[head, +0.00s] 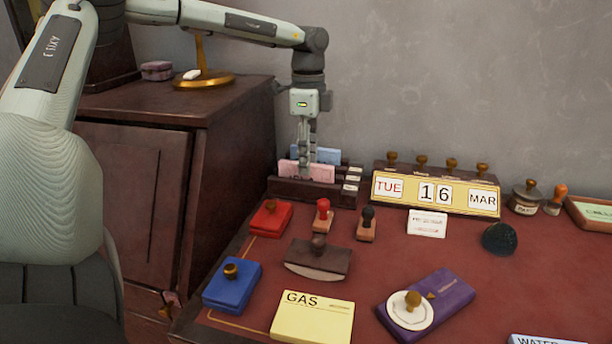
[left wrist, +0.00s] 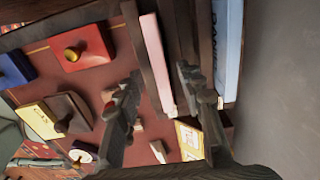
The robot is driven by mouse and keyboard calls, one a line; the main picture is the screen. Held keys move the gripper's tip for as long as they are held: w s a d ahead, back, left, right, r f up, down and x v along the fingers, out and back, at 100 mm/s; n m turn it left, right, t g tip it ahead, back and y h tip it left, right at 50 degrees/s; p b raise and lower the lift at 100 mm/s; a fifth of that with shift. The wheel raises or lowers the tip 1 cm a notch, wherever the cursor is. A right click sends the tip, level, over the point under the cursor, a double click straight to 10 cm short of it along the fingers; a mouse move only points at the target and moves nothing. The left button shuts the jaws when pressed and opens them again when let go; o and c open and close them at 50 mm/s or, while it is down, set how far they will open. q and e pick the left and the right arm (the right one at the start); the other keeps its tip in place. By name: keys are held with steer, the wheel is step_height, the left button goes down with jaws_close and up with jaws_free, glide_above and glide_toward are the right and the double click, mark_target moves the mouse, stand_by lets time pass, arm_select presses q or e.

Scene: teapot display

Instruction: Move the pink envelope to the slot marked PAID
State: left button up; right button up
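The pink envelope (head: 318,172) stands upright in the front part of a dark wooden letter rack (head: 290,190); it also shows in the left wrist view (left wrist: 156,62). A blue envelope (head: 328,155) stands in the rack behind it, and also shows in the left wrist view (left wrist: 227,50). Small white labels (head: 352,178) sit at the rack's right end; their words are too small to read. My left gripper (head: 307,163) points down over the rack. In the left wrist view its fingers (left wrist: 158,75) are open, apart on either side of the pink envelope's line. My right gripper is out of view.
A calendar block (head: 435,193) stands right of the rack. A red box (head: 270,218), a red-topped stamp (head: 322,215) and a dark-topped stamp (head: 367,224) stand in front. A wooden cabinet (head: 235,150) is at left, and a grey wall (head: 450,80) is behind.

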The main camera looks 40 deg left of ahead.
arm_select(q)
steer(key=shift+w+f, duration=0.1)
steer(key=shift+f, duration=0.8)
steer(key=shift+c, duration=0.3)
jaws_close()
steer(key=shift+r, duration=0.15)
